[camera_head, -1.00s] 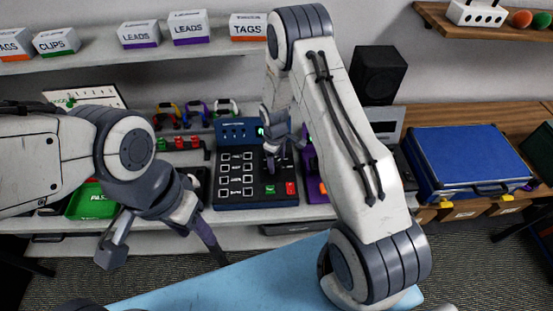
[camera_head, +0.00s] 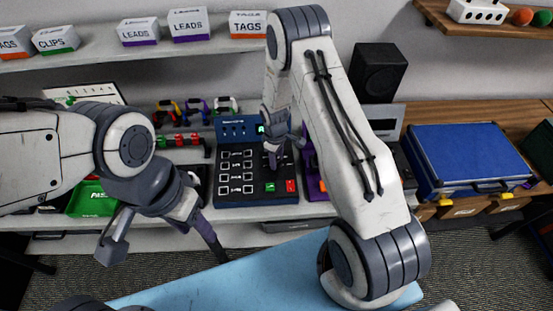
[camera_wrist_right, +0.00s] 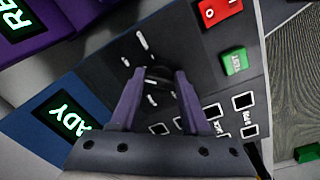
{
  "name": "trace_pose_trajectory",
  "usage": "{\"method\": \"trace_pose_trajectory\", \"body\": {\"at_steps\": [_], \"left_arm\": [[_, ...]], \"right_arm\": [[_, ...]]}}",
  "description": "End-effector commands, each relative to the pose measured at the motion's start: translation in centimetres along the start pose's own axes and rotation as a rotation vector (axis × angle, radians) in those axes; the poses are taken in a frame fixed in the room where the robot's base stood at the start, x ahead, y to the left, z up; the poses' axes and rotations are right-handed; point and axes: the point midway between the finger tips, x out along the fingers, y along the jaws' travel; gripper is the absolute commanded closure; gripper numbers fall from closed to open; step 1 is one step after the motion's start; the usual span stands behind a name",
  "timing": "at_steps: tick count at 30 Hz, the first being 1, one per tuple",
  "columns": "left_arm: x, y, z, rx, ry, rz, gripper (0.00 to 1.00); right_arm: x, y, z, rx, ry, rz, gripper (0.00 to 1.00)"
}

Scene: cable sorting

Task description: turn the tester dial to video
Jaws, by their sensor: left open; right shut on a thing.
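The tester (camera_head: 230,196) is a dark panel with a blue upper strip, standing at the back of the bench. It has rows of white-framed square buttons, a green and a red button. My right gripper (camera_head: 272,160) reaches down onto its upper right part. In the right wrist view, the right gripper (camera_wrist_right: 158,92) is shut on the dark dial (camera_wrist_right: 158,73), with white tick marks around it. The dial's pointer and labels are too small or hidden to read. My left gripper (camera_head: 165,250) is open and empty, in front of the bench at the left, away from the tester.
A green tray (camera_head: 92,200) lies left of the tester. A purple device (camera_head: 312,178) stands right beside the tester. A blue case (camera_head: 465,160) sits on the wooden bench at right. Labelled boxes (camera_head: 190,25) stand on the shelf above. A light-blue surface (camera_head: 235,280) is in front.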

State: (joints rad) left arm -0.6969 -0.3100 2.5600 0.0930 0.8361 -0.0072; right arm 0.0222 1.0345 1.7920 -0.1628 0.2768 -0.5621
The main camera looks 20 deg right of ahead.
Motion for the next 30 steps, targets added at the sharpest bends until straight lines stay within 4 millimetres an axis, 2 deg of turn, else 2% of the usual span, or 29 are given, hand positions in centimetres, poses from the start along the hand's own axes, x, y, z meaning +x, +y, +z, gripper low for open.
{"method": "trace_pose_trajectory", "body": {"at_steps": [17, 30], "left_arm": [[1.1, -0.1, 0.1, -0.001, 0.0, 0.0, 0.5], [4.6, -0.3, 0.2, -0.007, 0.0, 0.0, 0.5]], "right_arm": [[0.2, -0.2, 0.2, 0.076, -0.012, -0.005, 1.0], [0.4, -0.3, 0.1, 0.414, -0.033, -0.004, 1.0]]}}
